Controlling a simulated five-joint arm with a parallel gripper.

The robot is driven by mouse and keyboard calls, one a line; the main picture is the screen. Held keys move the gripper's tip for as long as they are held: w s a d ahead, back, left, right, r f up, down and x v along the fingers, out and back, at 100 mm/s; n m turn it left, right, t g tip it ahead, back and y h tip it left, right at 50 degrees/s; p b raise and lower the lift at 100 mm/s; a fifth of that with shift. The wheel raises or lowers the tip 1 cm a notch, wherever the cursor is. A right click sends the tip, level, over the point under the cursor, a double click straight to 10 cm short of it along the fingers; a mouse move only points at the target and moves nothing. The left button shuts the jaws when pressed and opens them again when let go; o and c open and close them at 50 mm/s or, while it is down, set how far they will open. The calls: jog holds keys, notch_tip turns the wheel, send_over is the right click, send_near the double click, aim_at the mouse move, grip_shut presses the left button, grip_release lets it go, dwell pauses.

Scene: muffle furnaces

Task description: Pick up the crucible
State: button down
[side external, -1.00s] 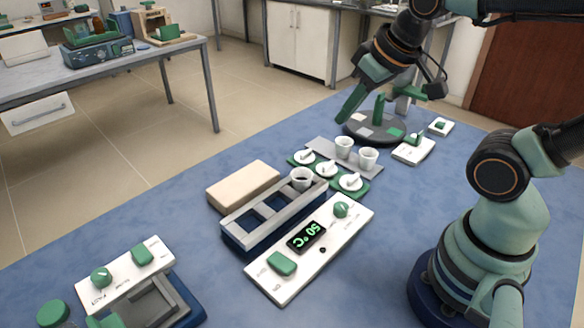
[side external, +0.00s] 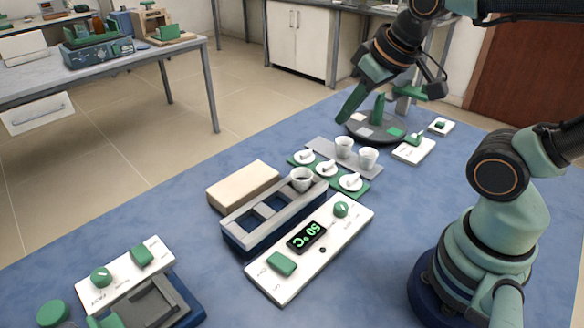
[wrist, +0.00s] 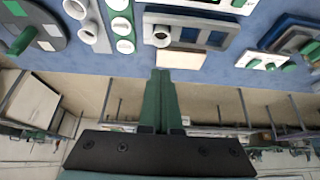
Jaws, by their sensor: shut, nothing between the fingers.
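Three white crucibles show in the side external view. One crucible (side external: 302,180) with a dark inside sits at the far right end of the rack block (side external: 270,222). Two more crucibles, one at the back (side external: 344,148) and one in front (side external: 368,159), stand upright on a grey strip (side external: 322,146). In the wrist view the rack crucible (wrist: 161,36) and the strip crucibles (wrist: 88,32) lie beyond my fingertips. My gripper (side external: 341,119) is shut and empty, raised behind the strip and apart from all crucibles. Its shut green fingers fill the middle of the wrist view (wrist: 158,73).
Several white lids (side external: 326,169) lie on a green strip between rack and crucibles. A control panel (side external: 309,248) reading 50 °C stands in front of the rack, a beige block (side external: 243,186) behind it. A round dark turntable (side external: 363,130) is near my gripper. The blue table's left middle is clear.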

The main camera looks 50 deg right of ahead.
jog(key=shift+c, duration=0.6)
grip_release()
jog(key=n+g, duration=0.6)
jog(key=n, duration=0.7)
send_over(302, 171)
jog(key=s+a, duration=0.1)
jog(key=a, duration=0.1)
notch_tip(302, 171, down, 7)
jog(key=shift+n, duration=0.3)
jog(key=f, duration=1.1)
jog(key=shift+s+d+f, duration=0.15)
jog(key=shift+d+f, duration=0.05)
jog(key=shift+f, duration=0.2)
